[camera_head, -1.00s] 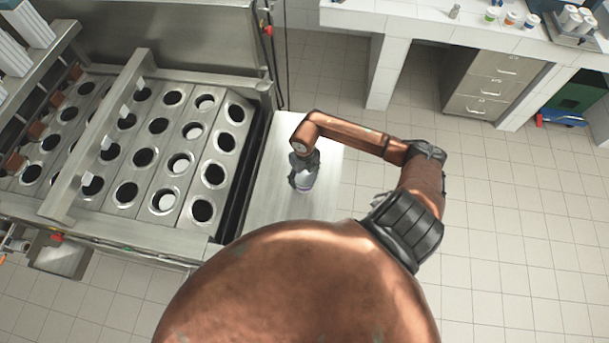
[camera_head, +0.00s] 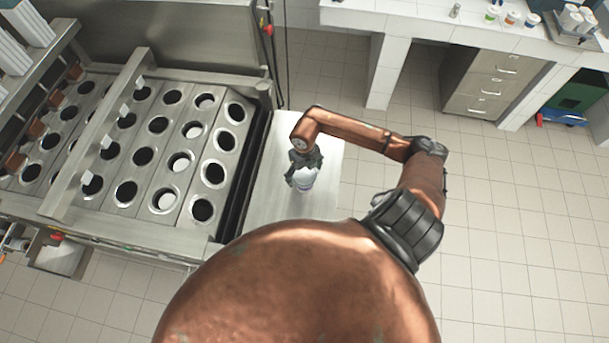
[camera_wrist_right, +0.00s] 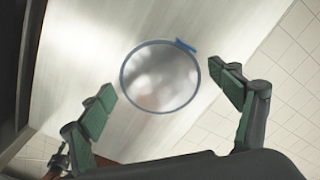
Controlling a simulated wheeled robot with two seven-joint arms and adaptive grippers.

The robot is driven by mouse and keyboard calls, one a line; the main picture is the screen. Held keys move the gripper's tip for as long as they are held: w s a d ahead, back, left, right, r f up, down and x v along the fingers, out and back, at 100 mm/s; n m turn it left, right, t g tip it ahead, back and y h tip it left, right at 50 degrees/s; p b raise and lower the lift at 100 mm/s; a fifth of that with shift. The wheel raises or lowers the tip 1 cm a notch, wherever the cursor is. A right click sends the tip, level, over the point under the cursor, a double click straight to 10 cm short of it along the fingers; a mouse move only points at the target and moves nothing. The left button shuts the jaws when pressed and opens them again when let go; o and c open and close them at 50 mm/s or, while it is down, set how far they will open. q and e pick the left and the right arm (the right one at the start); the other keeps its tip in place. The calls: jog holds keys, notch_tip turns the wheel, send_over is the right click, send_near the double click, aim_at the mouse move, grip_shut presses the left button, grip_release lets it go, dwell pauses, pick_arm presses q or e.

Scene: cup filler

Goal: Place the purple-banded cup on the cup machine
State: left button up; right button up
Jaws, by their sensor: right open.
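A cup (camera_head: 305,181) stands on the pale metal side table (camera_head: 318,205), beside the cup machine (camera_head: 150,150). In the right wrist view its round top (camera_wrist_right: 160,76) shows a dark bluish rim with a small blue tab; no purple band is clear now. My right gripper (camera_head: 304,166) is over the far side of the cup. In the right wrist view its open green-padded fingers (camera_wrist_right: 170,98) are on either side of the cup, apart from it. The machine has rows of round holes, several with white inside. My left gripper is out of view.
A raised metal bar (camera_head: 100,130) crosses the machine. A dark gap separates the holes from the side table. A white counter (camera_head: 420,22) at the back holds several small cups. Tiled floor is clear at the right.

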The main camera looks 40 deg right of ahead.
notch_tip(320, 180, up, 11)
jog(key=b, duration=0.1)
jog(key=shift+f, duration=0.2)
jog(key=shift+c, duration=0.3)
